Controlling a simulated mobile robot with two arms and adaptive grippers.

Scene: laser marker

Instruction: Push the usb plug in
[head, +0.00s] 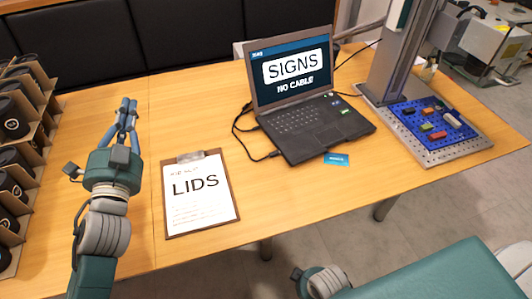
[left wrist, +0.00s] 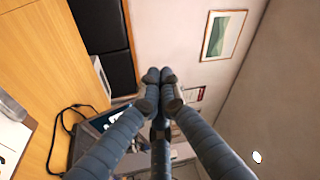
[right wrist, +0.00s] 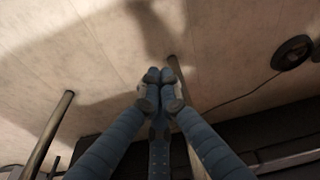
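The laptop (head: 300,115) stands open on the table, its screen reading "SIGNS" and "NO CABLE". A black cable (head: 236,128) lies by its left side. What looks like the usb plug (head: 274,155) lies on the table at the cable's front end, beside the laptop's front left corner; the exact gap to the laptop is too small to tell. My left gripper (head: 127,102) is above the table, left of the laptop, fingertips together and empty; they also show in the left wrist view (left wrist: 160,76). My right gripper (right wrist: 160,75) is shut and empty, low over the floor.
A clipboard (head: 200,195) marked "LIDS" lies between my left arm and the laptop. A rack of dark cups (head: 18,150) stands at the left. A blue card (head: 336,159) lies before the laptop. The marker machine (head: 400,60) and a blue tray (head: 433,122) are at the right.

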